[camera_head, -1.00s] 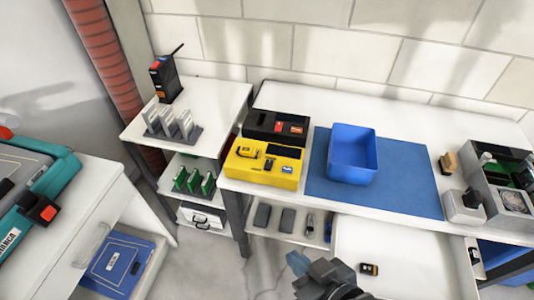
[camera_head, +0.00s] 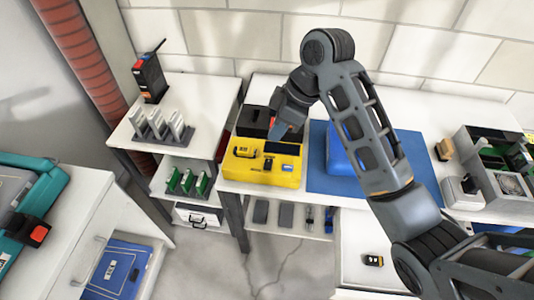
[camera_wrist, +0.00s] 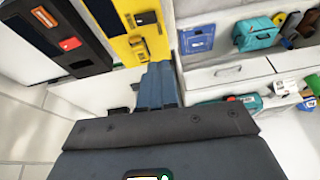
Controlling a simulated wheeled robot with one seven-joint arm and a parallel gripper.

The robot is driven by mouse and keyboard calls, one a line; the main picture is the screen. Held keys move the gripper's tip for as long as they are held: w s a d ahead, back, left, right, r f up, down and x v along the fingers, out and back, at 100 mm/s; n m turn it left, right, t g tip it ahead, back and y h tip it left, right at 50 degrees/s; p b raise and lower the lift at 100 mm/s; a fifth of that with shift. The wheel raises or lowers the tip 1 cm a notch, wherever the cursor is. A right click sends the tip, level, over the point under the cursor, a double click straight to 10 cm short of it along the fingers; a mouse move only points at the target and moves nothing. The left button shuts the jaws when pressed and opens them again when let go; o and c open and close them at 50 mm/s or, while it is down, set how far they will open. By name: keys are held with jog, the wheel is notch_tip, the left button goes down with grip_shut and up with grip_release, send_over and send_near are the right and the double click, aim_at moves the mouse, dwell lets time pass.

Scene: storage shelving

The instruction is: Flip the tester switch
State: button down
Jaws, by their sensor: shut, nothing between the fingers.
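A yellow box (camera_head: 258,173), seemingly the tester, lies on the white bench with a dark panel and small fittings on top; it also shows in the wrist view (camera_wrist: 119,22). A black box (camera_head: 252,124) with red parts stands right behind it, and shows at upper left in the wrist view (camera_wrist: 75,22). I cannot tell which fitting is the switch. My gripper (camera_head: 276,134) is shut and empty, above the two boxes, pointing down; it hides part of the black box. In the wrist view, its closed fingers (camera_wrist: 158,84) point towards the yellow box's edge; contact is unclear.
A blue bin (camera_head: 340,153) on a blue mat (camera_head: 415,178) sits right of the boxes, partly behind my arm. A grey open case (camera_head: 500,165) stands at far right. A side table (camera_head: 205,98) with a card rack (camera_head: 160,128) is at left.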

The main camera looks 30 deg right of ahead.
jog(key=d+r, duration=0.2)
jog(key=b, duration=0.9)
send_over(268, 166)
jog(key=d, duration=0.1)
jog(key=shift+n+g+h, duration=0.3)
jog(key=shift+n+g, duration=0.1)
notch_tip(268, 166, down, 10)
jog(key=shift+f, duration=0.15)
jog(key=shift+s+a+f+p, duration=0.15)
jog(key=shift+f+p, duration=0.1)
jog(key=shift+f, duration=0.65)
jog(key=shift+s+d+f+p, duration=0.1)
jog(key=shift+f+p, duration=0.15)
jog(key=shift+f, duration=0.6)
